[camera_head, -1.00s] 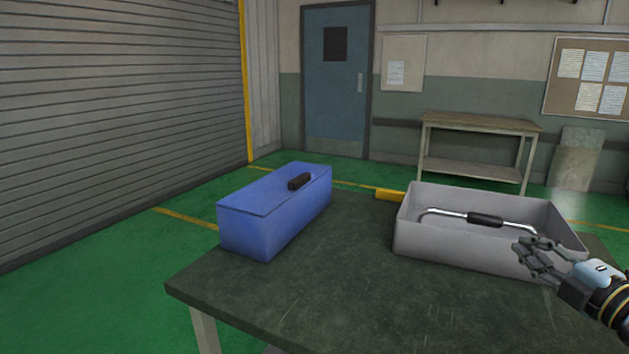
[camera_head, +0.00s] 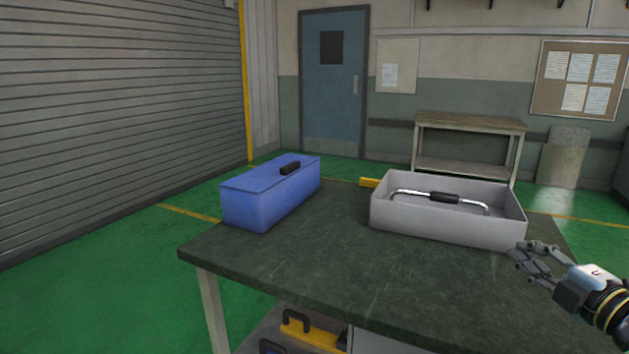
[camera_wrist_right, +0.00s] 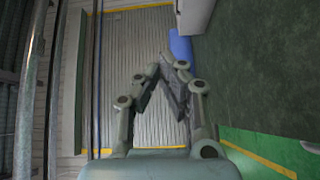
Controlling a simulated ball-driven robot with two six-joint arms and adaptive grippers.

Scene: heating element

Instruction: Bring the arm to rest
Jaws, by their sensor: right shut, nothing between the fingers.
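My right gripper (camera_head: 530,256) is at the right of the head view, over the table's right side, just in front of the grey tray's (camera_head: 440,225) near right corner. It is shut and empty; in the right wrist view its fingers (camera_wrist_right: 172,62) come together with nothing between them. The heating element (camera_head: 410,191), a bent metal rod with a black grip, lies in the grey tray, apart from the gripper. My left gripper is not in view.
A blue box (camera_head: 262,204) with a black handle stands at the table's (camera_head: 320,262) back left. A yellow object (camera_head: 369,183) is behind the tray. The table's front middle is clear. A yellow tool with a black handle (camera_head: 310,331) sits below the tabletop.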

